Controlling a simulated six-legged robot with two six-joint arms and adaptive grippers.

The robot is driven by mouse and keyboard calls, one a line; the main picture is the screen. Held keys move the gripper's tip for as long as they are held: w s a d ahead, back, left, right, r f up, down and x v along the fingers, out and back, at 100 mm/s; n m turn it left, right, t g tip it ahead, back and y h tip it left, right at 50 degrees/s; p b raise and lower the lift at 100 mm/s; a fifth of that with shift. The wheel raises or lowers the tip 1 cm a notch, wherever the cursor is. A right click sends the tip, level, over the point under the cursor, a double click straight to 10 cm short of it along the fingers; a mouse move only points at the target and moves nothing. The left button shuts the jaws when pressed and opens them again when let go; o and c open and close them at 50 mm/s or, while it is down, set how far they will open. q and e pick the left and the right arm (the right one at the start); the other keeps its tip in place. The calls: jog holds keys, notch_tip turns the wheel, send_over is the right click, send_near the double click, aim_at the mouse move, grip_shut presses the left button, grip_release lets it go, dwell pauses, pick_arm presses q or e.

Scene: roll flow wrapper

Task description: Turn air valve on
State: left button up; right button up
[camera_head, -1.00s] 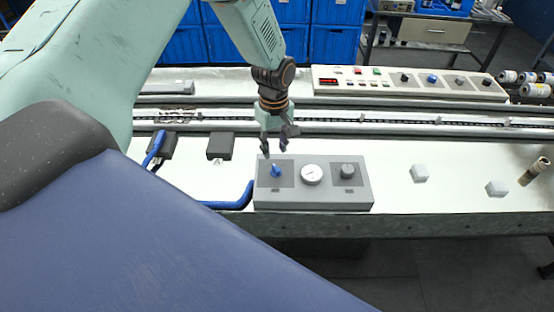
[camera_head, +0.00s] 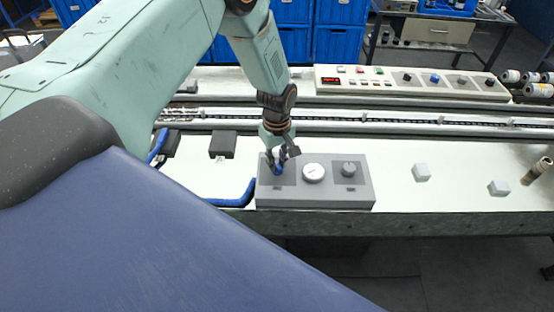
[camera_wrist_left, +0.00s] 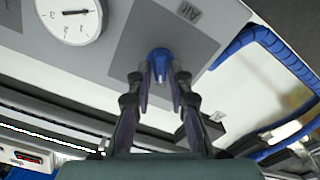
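The blue air valve knob (camera_wrist_left: 160,62) stands on a dark square panel marked "Air" in the left wrist view. In the head view the knob (camera_head: 278,170) is at the left of the grey control box (camera_head: 315,200), mostly covered by the fingers. My left gripper (camera_head: 280,164) is at the knob, pointing down. In the wrist view its two fingertips (camera_wrist_left: 161,82) are spread, one on either side of the knob. I cannot tell whether they touch it. My right gripper is not in view.
A round gauge (camera_head: 314,173) and a grey knob (camera_head: 348,170) are right of the valve on the same box. A blue hose (camera_head: 235,198) lies left of the box. A dark block (camera_head: 223,145) and white cubes (camera_head: 421,172) lie on the table. A conveyor rail runs behind.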

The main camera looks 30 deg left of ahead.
pick_arm(q)
jog(key=shift+a, duration=0.1)
grip_shut()
jog(key=shift+w+m, duration=0.1)
jog(key=shift+m, duration=0.3)
jog(key=m, duration=0.2)
jog(key=m+b, duration=0.1)
jog(key=m, duration=0.2)
jog(key=shift+w+m, duration=0.2)
jog(key=shift+m, duration=0.1)
jog(key=m, duration=0.3)
jog(key=m+b, duration=0.1)
jog(key=m, duration=0.1)
jog(key=shift+w+d, duration=0.1)
jog(key=shift+d, duration=0.2)
jog(key=shift+r+m, duration=0.1)
jog(key=shift+m, duration=0.4)
jog(key=shift+o, duration=0.3)
grip_release()
jog(key=o, duration=0.4)
jog(key=shift+s, duration=0.2)
jog(key=shift+c, duration=0.2)
